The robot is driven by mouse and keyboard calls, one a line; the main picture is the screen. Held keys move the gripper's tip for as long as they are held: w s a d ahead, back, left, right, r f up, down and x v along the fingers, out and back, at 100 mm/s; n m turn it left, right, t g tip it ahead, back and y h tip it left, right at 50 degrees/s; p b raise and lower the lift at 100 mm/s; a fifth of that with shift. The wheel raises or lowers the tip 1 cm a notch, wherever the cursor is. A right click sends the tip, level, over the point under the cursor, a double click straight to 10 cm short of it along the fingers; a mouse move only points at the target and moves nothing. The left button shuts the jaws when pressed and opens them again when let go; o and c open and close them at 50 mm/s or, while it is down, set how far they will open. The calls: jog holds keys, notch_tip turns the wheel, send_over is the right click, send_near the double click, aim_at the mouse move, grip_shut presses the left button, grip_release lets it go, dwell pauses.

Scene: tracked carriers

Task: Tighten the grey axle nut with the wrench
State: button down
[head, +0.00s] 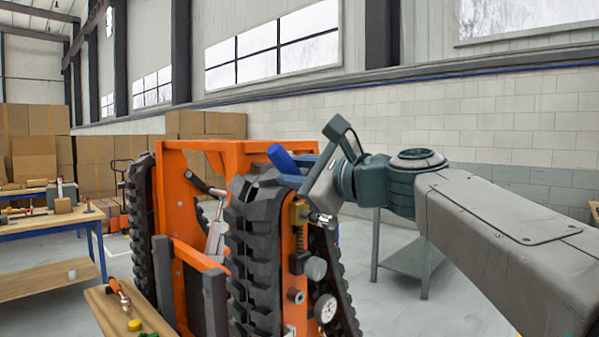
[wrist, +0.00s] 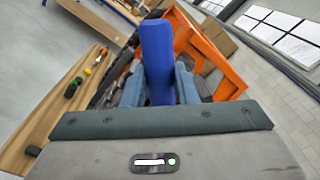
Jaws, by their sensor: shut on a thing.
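My gripper (head: 291,181) is shut on a blue bar (head: 283,158), which looks like the wrench's handle, beside the top of the near black track. In the wrist view the blue handle (wrist: 157,62) stands between my two blue-grey fingers (wrist: 160,88). The wrench's working end is hidden in both views. A small grey nut-like part (head: 295,296) sits low on the carrier's orange end plate, below and apart from my gripper; I cannot tell for sure that it is the axle nut.
The orange tracked carrier (head: 185,205) has a lever (head: 206,184), a brass block (head: 298,214), a grey knob (head: 315,268) and a gauge (head: 326,308). A wooden bench (head: 112,312) with an orange-handled tool (head: 119,292) stands at left. A grey table (head: 408,258) stands behind my arm.

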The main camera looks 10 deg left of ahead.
jog(key=shift+w+a, duration=0.3)
jog(key=shift+a, duration=0.05)
dwell(1.3)
jog(key=shift+w+a, duration=0.15)
jog(key=shift+a, duration=0.15)
dwell(1.0)
jog(key=shift+w+a, duration=0.25)
jog(key=shift+a, duration=0.05)
jog(key=shift+r, duration=0.1)
dwell(0.4)
